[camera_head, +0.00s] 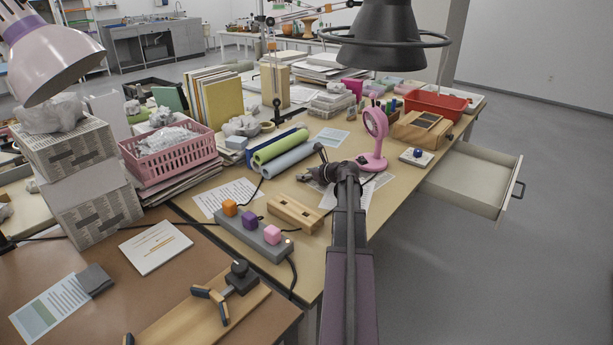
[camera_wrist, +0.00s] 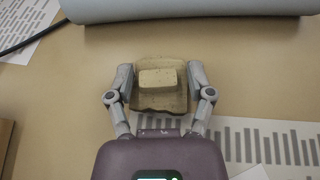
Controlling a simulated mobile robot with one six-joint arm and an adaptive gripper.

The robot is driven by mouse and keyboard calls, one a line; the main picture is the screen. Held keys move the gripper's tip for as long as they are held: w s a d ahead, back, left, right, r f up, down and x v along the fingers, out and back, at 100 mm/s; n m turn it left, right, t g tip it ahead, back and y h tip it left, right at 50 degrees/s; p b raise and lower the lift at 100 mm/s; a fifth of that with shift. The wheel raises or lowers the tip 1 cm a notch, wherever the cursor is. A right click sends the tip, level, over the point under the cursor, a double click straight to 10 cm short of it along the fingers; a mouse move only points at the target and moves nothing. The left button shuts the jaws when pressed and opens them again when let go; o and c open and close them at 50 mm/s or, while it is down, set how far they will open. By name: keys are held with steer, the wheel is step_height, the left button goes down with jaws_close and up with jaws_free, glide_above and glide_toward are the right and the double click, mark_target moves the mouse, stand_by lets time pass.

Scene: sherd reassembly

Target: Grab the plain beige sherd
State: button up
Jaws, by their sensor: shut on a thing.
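The plain beige sherd (camera_wrist: 160,98) is in the middle of the wrist view, a rough-edged plate with a raised block on top. My gripper (camera_wrist: 161,80) has one finger against its left side and one against its right, shut on it. In the head view my gripper (camera_head: 314,172) is low over the table, left of the pink fan. The sherd is too small and covered there to make out clearly. I cannot tell whether it touches the table.
A blue-grey roll (camera_wrist: 190,8) lies just beyond the sherd. A printed sheet (camera_wrist: 270,140) is at lower right. In the head view are a pink fan (camera_head: 375,135), a wooden block (camera_head: 295,213), a box with coloured knobs (camera_head: 252,235) and an open drawer (camera_head: 470,180).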

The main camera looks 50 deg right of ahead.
mark_target(305, 172)
stand_by(0.3)
step_height(305, 172, up, 4)
steer(key=p, duration=0.4)
steer(key=s+d, duration=0.2)
steer(key=s, duration=0.2)
steer(key=s+d, duration=0.2)
steer(key=s, duration=0.3)
steer(key=s+d+r+p, duration=0.1)
steer(key=s+d, duration=0.1)
steer(key=s, duration=0.3)
steer(key=shift+s, duration=0.4)
